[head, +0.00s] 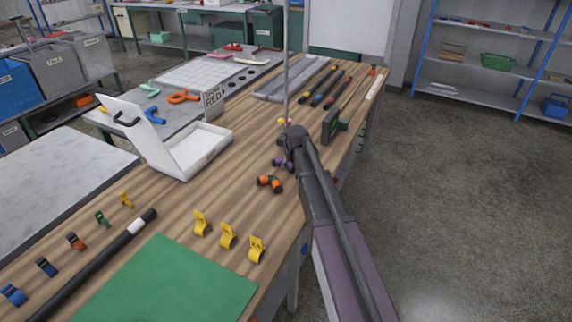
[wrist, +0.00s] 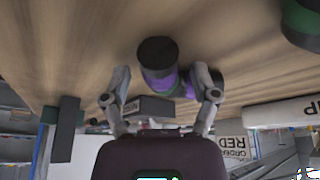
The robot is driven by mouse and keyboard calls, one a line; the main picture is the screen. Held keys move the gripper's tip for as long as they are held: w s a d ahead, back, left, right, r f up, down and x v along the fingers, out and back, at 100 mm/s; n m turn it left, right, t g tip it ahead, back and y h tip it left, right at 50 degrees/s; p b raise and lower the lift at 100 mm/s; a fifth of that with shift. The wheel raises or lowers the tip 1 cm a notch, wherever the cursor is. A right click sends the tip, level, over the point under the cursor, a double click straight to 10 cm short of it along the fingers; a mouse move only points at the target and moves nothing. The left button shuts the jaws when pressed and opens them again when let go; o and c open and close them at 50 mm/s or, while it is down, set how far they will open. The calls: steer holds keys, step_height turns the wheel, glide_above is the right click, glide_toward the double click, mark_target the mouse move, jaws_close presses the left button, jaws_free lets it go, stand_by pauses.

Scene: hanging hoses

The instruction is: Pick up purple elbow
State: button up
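The purple elbow (head: 279,162) lies on the wooden bench, partly hidden by my gripper in the head view. In the wrist view the elbow (wrist: 164,80) has a black end facing the camera and purple bands, with its other arm reaching right. My gripper (head: 291,152) is low over the bench at the elbow. In the wrist view my gripper (wrist: 162,74) has its two fingers spread, with the elbow between them. A gap shows on the left; the right finger overlaps the elbow's right end, and I cannot tell whether they touch.
An orange elbow (head: 270,183) lies close by, nearer the front. A red-and-yellow piece (head: 285,122) lies behind. A dark green upright part (head: 331,124) stands to the right. A white open box (head: 188,155) is at left. Yellow clips (head: 228,236) stand in front.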

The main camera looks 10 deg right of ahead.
jaws_close()
step_height(320, 180, up, 3)
steer(key=p, duration=0.3)
steer(key=shift+r, duration=0.2)
steer(key=s+d+r+p, duration=0.1)
steer(key=s+d+p, duration=0.1)
steer(key=s+d, duration=0.7)
steer(key=s, duration=0.4)
steer(key=shift+d+r, duration=0.15)
steer(key=shift+r, duration=0.15)
steer(key=shift+s, duration=0.1)
stand_by(0.4)
